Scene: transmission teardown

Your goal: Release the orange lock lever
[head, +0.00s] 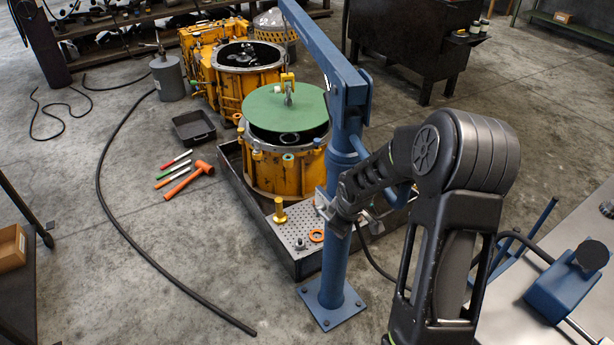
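My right arm comes in from the lower right, and its gripper (326,205) is at the blue crane post (339,230). The gripper is small and partly covered by the post and my own arm, so I cannot tell whether it is open or shut or touches anything. I cannot make out an orange lock lever for certain. An orange ring-shaped piece (317,236) lies flat on the perforated plate, left of the post. The blue crane boom (322,45) reaches up and left from the post. My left gripper is not in view.
A green disc (270,112) hangs under the yellow hook block (288,82), above the yellow housing (270,175) in a dark tray (305,268). An orange hammer (192,178) and several tools lie on the floor. A blue device (565,285) stands on the right bench.

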